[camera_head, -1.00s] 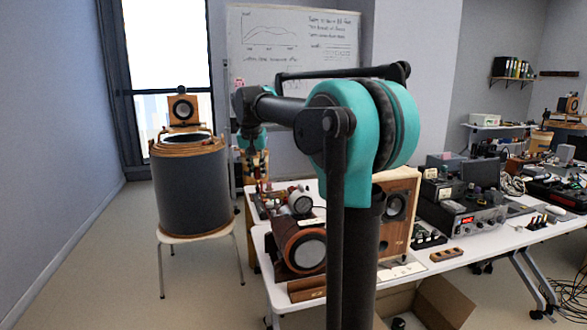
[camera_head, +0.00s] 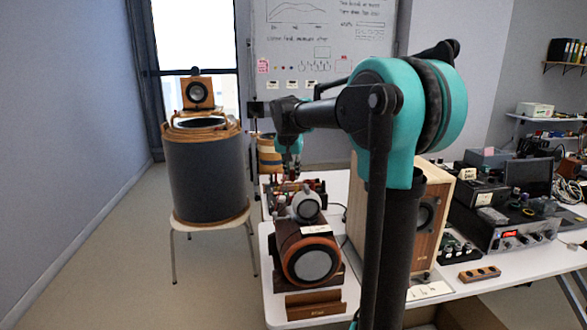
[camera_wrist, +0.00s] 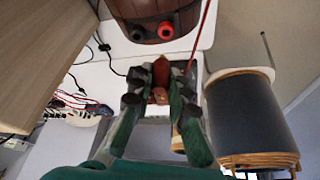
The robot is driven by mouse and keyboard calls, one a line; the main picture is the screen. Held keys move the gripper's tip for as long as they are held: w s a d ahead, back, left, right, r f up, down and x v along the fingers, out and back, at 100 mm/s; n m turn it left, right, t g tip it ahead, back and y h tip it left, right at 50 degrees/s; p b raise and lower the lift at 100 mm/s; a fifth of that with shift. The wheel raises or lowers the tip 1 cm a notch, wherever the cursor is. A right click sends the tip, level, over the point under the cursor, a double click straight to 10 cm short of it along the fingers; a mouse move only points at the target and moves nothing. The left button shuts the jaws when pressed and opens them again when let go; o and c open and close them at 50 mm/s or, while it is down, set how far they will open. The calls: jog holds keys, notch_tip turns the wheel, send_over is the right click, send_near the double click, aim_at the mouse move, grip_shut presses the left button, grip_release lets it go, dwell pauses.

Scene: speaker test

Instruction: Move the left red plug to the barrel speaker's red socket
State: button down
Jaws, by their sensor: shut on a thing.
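My gripper (camera_wrist: 160,84) is shut on a red plug (camera_wrist: 160,71) in the wrist view. The plug sits between the dark finger pads. The wooden barrel speaker (camera_wrist: 124,9) is at the top of that view, apart from the plug, with its red socket (camera_wrist: 166,30) right of a black socket (camera_wrist: 137,33). In the head view the barrel speaker (camera_head: 284,244) lies on the near end of the white table with its pale cone facing me; its sockets are hidden. My gripper (camera_head: 290,172) is beyond it, too small there to show the plug.
A red cable (camera_wrist: 203,32) runs upward beside my gripper. A dark drum (camera_head: 205,175) with a small speaker (camera_head: 198,93) stands on a stool at the left. A wooden box speaker (camera_head: 437,205) and electronics (camera_head: 515,232) fill the table's right. Floor is clear at left.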

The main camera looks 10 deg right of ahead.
aim_at(292, 179)
jog(key=shift+f, duration=2.05)
jog(key=shift+s+a+f, duration=0.1)
jog(key=shift+f, duration=0.95)
jog(key=c, duration=1.4)
grip_release()
jog(key=shift+r, duration=0.15)
jog(key=shift+r, duration=3.6)
